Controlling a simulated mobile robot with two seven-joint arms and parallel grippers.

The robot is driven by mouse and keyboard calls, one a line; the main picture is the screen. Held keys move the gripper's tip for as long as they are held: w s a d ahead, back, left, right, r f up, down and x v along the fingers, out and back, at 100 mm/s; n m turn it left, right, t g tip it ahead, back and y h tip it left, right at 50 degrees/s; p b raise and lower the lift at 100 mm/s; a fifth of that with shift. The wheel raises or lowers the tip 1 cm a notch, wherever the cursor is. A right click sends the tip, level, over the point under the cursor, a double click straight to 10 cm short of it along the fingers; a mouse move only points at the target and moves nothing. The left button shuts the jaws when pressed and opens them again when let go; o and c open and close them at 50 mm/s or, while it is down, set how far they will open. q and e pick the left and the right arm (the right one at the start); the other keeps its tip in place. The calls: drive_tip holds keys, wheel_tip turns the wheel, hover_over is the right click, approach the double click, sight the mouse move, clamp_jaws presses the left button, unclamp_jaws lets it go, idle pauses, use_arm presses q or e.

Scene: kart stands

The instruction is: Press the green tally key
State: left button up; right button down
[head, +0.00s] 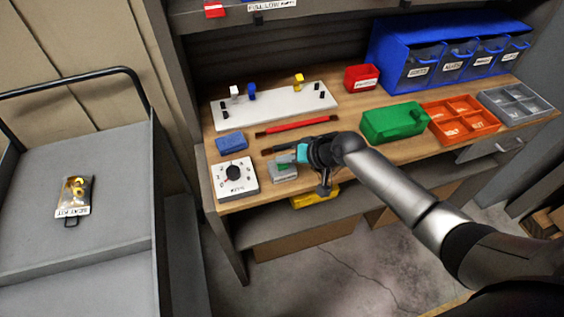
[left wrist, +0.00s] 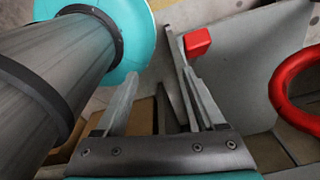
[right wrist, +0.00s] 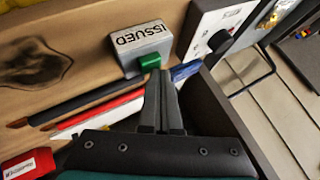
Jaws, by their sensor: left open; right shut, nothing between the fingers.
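The green tally key (right wrist: 147,63) sits on the front of a grey box (right wrist: 139,42) labelled ISSUED in the right wrist view. In the head view the grey box (head: 284,173) is at the bench's front edge, with my right gripper (head: 291,160) over it. My right gripper (right wrist: 160,76) is shut and empty, its tips right beside the green key; I cannot tell if they touch it. My left gripper (left wrist: 150,72) is open and empty, away from the key. It is not in the head view.
A white dial box (head: 234,178) stands left of the grey box. A red bar (head: 297,125) and a blue block (head: 231,142) lie behind. A green case (head: 394,122) and orange tray (head: 460,118) are to the right. A grey cart (head: 75,245) stands at left.

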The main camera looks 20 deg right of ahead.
sight(285, 167)
drive_tip(key=shift+f, duration=0.15)
idle(0.4)
drive_tip(key=shift+r+p, duration=0.95)
wheel_tip(285, 167, up, 5)
drive_tip(key=p, duration=0.5)
drive_tip(key=shift+r, duration=0.1)
idle(0.4)
